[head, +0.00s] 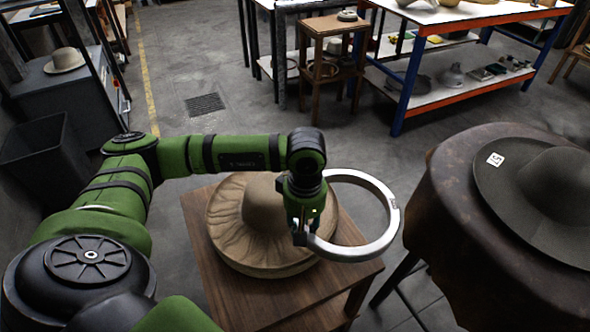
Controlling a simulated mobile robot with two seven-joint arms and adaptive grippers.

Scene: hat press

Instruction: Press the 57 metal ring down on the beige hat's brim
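A beige hat (237,222) with a wide, wavy brim sits on a round base on a small wooden table in the middle of the head view. My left gripper (306,236) is above the right side of the hat and is shut on the metal ring (382,240). The ring is held at its near left side, tilted, and reaches out to the right past the brim. It is apart from the crown and not around it. My gripper and wrist hide part of the crown and the brim's right side. My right gripper is not in view.
The wooden table (201,250) has bare wood at its corners. A dark grey hat (520,210) with a white tag lies on a brown covered stand (440,215) at the right. A black bin (45,155) stands at the left. Open floor lies behind the table.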

